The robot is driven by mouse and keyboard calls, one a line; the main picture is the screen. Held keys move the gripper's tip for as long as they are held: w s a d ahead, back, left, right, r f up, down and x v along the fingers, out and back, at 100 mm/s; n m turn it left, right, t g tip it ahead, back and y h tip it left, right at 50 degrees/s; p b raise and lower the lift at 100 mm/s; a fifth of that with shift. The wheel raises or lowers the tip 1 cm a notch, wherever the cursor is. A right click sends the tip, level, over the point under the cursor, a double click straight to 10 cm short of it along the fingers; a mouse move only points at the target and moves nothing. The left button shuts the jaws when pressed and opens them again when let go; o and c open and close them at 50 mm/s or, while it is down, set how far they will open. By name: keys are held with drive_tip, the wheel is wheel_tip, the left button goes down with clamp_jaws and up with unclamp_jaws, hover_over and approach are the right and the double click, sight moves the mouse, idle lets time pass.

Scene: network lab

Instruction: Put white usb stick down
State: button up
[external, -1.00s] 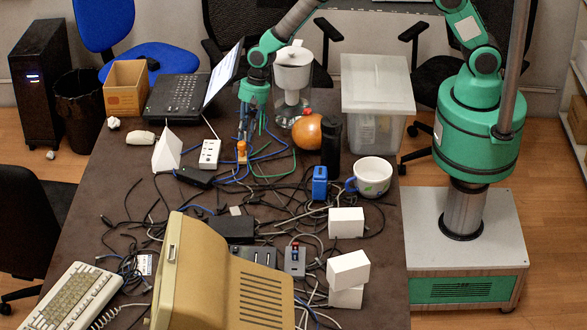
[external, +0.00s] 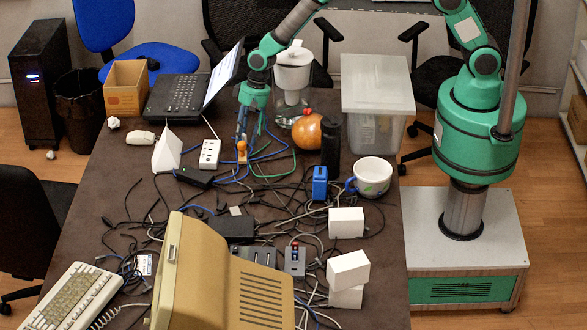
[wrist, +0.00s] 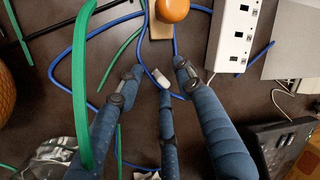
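The white usb stick (wrist: 160,78) shows in the wrist view as a small pale stick between my fingertips, beside a blue cable. My gripper (wrist: 159,76) has blue-grey fingers, and dark gaps show between the stick and the two outer fingertips. The third finger's tip is just below the stick in the picture, and I cannot tell whether it touches. In the external view my gripper (external: 242,132) points down low over the table (external: 112,210), left of the orange ball. The stick cannot be made out there.
An orange-topped thing (wrist: 172,10) stands just beyond my fingertips. A white power strip (wrist: 236,32) lies to its right. Blue and green cables surround the fingers.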

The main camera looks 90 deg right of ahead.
drive_tip(key=shift+r, duration=0.15)
drive_tip(key=p+v, duration=0.2)
drive_tip(key=v, duration=1)
idle(0.6)
drive_tip(key=s+d+r+n, duration=0.1)
drive_tip(key=s+r+n, duration=0.1)
drive_tip(key=s+r, duration=0.65)
drive_tip(key=s+r+n+t, duration=0.1)
drive_tip(key=s+r, duration=0.4)
drive_tip(key=r, duration=0.6)
drive_tip(key=s+d+r+n, duration=0.1)
drive_tip(key=s+r+n, duration=0.1)
drive_tip(key=s+r, duration=0.6)
drive_tip(key=s+d+r+n+t+h, duration=0.1)
drive_tip(key=s+r, duration=0.3)
drive_tip(key=s, duration=0.9)
drive_tip(key=s+d+r+n+t+h, duration=0.1)
drive_tip(key=s+d+r+n, duration=0.1)
drive_tip(key=s, duration=1.1)
drive_tip(key=shift+s+d+r+n, duration=0.35)
drive_tip(key=shift+d+r, duration=0.25)
drive_tip(key=shift+r, duration=0.35)
